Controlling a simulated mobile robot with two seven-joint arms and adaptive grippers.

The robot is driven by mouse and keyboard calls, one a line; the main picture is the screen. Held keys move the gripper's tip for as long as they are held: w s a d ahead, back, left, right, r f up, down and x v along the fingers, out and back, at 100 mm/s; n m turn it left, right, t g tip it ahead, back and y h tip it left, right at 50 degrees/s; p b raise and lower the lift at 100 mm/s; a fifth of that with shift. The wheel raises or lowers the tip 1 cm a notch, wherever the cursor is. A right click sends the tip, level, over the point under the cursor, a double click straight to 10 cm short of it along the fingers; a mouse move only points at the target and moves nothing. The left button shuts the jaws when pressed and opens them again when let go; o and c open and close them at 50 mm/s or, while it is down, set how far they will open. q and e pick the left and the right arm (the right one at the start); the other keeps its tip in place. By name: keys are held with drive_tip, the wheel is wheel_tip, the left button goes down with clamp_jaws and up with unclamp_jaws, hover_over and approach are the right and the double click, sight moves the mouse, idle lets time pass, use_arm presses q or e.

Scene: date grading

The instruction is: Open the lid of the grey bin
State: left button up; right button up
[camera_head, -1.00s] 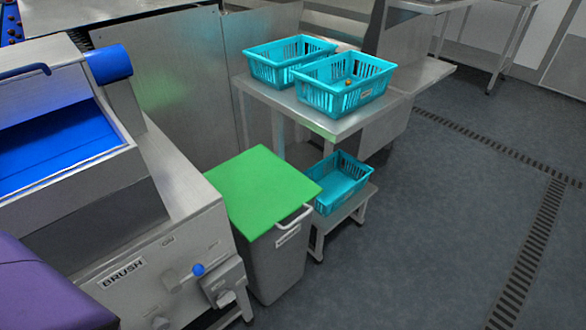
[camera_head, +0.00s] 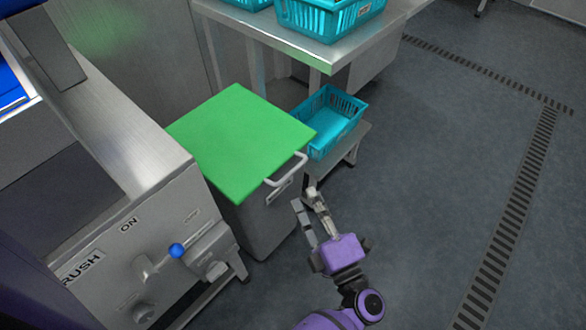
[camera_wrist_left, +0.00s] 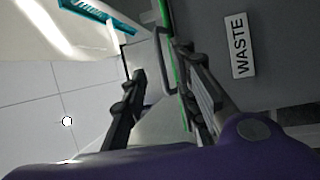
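The grey bin (camera_head: 262,228) stands beside the steel machine, with its green lid (camera_head: 240,138) lying flat and closed on top. A pale loop handle (camera_head: 288,172) sticks out from the lid's front edge. My left gripper (camera_head: 304,198) is open and empty, just in front of and below the handle, apart from it in the head view. In the left wrist view, the handle (camera_wrist_left: 160,62) and the green lid edge (camera_wrist_left: 171,70) appear between or just beyond the open fingers (camera_wrist_left: 161,60); contact cannot be told. A WASTE label (camera_wrist_left: 238,46) shows on the bin front. My right gripper is out of view.
The brush machine (camera_head: 130,160), with a blue knob (camera_head: 177,250), stands close left of the bin. A turquoise crate (camera_head: 345,103) sits on a low stand to the right, below a steel table (camera_head: 320,50) with more crates. The floor (camera_head: 430,200) at right is clear.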

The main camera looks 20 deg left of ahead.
use_arm(q)
drive_tip(key=x, duration=0.7)
drive_tip(key=shift+a+n, duration=0.3)
drive_tip(key=shift+a, duration=0.1)
drive_tip(key=c, duration=0.5)
clamp_jaws()
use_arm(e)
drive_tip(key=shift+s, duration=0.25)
